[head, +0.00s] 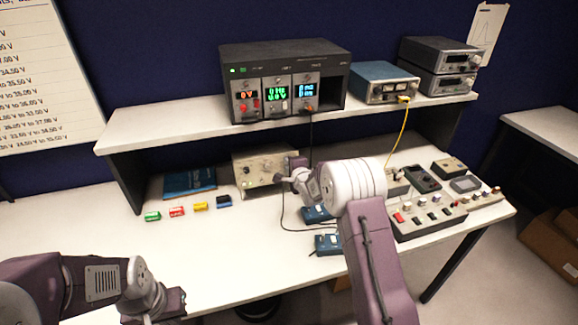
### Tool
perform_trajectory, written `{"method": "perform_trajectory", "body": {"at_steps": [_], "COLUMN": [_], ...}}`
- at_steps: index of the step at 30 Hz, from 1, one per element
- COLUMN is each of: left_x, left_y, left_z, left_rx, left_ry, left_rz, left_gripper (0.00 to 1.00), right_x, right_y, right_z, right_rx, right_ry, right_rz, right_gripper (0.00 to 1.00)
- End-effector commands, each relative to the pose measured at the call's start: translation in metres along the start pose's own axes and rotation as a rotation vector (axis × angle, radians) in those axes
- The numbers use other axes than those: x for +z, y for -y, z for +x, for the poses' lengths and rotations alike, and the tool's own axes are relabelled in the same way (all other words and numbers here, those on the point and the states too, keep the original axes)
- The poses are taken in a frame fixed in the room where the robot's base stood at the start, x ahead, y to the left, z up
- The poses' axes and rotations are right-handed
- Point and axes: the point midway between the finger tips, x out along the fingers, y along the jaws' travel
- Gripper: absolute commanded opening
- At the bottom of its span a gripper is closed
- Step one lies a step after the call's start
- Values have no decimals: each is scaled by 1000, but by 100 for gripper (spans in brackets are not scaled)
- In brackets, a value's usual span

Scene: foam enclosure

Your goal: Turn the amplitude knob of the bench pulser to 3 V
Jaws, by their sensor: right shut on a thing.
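The bench pulser appears to be the beige box (254,168) standing on the bench under the shelf, with small knobs on its front. My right gripper (287,174) is at the right end of its front face, shut on a knob there. The gripper and wrist hide that knob, so its pointer and scale cannot be read. The labels on the box are too small to read. My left gripper (172,303) is low at the front left, above the bench edge and far from the box; its jaws are too unclear to judge.
A dark rack (285,75) with lit displays and a blue instrument (384,82) stand on the shelf (160,126). A blue book (189,182) and several small coloured blocks lie left of the box. Blue boxes (327,244) and a control panel (430,222) lie to the right.

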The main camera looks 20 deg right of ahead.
Motion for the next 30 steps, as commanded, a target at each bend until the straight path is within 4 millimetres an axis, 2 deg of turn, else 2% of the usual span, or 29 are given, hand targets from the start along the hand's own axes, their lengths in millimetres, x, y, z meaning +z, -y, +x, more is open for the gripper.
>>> {"method": "perform_trajectory", "body": {"at_steps": [16, 17, 18, 19, 30], "left_x": [0, 0, 0, 0, 0], "left_y": [0, 0, 0, 0, 0], "left_z": [0, 0, 0, 0, 2], "left_rx": [0, 0, 0, 0, 0], "left_ry": [0, 0, 0, 0, 0], "left_rz": [0, 0, 0, 0, 0], "left_gripper": [0, 0, 0, 0, 0], "right_x": [-1, -1, -1, -1, 0], "right_y": [-1, -1, -1, -1, 0], "right_z": [0, 0, 0, 0, -4], "right_rx": [3, 3, 3, 3, 0], "right_ry": [-2, -2, -2, -2, -1], "right_rz": [24, 24, 23, 23, 22], "right_gripper": [0, 24, 35, 40, 40]}}
